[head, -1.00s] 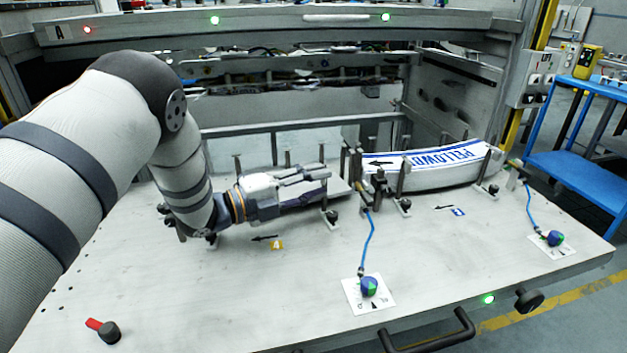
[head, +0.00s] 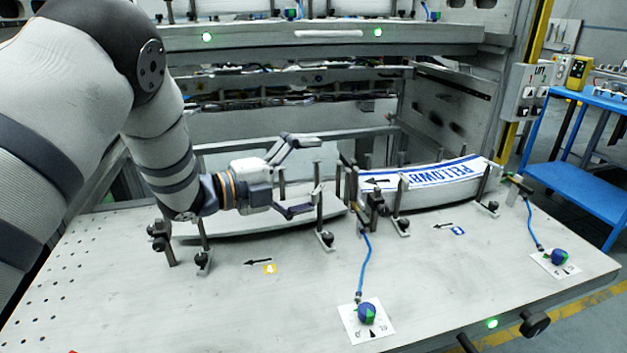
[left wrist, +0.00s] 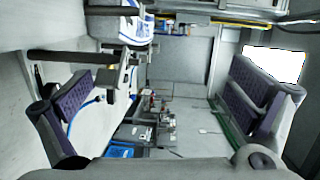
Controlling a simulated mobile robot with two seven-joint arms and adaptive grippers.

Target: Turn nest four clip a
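Nest four is marked by a yellow 4 tag (head: 270,268) with a black arrow. A pale slab (head: 250,222) lies in the nest. Upright posts with black feet stand along its front, one at the right (head: 326,240) and one at the left (head: 203,262). I cannot tell which clip is a. My left gripper (head: 308,176) is open and empty above the slab, its fingers pointing right toward the posts. In the left wrist view its two purple-padded fingers (left wrist: 162,100) are wide apart with nothing between them. My right gripper is not in view.
A neighbouring nest on the right holds a white stack with blue lettering (head: 430,178). Blue-green dials on white cards (head: 367,314) sit at the front, with blue hoses. A shelf beam (head: 300,38) spans above. The front of the table is mostly clear.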

